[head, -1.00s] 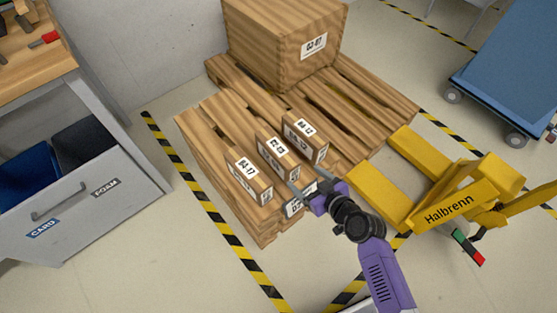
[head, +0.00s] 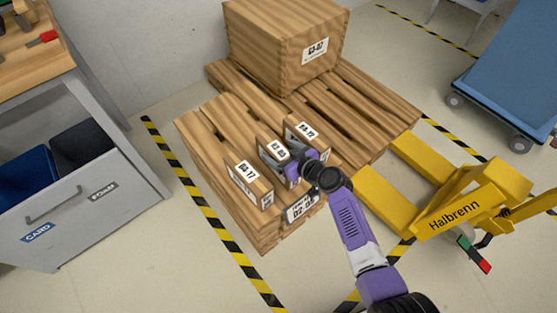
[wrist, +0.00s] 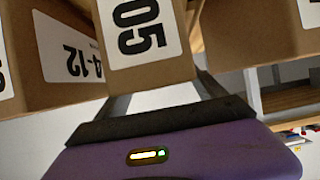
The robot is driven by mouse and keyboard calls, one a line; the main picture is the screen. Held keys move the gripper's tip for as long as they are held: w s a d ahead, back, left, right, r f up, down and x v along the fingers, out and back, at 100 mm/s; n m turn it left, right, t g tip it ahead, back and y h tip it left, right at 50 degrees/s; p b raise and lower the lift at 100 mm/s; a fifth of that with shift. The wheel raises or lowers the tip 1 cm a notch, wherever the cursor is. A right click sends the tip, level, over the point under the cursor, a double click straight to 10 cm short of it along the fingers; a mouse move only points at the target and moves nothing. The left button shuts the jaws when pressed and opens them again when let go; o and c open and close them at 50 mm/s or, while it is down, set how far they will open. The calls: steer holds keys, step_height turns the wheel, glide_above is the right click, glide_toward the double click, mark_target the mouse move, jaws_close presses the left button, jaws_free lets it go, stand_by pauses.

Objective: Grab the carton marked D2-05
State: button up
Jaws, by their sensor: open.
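The middle carton (head: 276,150) of three small brown cartons stands on the wooden pallet; its label is too small to read surely in the head view. In the wrist view, the carton between my fingers (wrist: 150,75) bears a label ending in 05; the rest of the label is cut off. My gripper (head: 287,166) is open at the front of the middle carton, with one finger at either side of it. The gripper hides part of the carton's front in the head view. Whether the fingers touch it cannot be told.
A carton (head: 245,172) stands close on the left, and one marked 4-12 (wrist: 65,48) close on the right in the head view (head: 306,132). A large crate (head: 270,50) stands behind. A yellow pallet jack (head: 455,205) is at the right.

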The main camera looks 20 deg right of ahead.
steer(key=shift+w+a+f, duration=0.15)
steer(key=shift+w+f, duration=0.1)
steer(key=shift+w, duration=0.2)
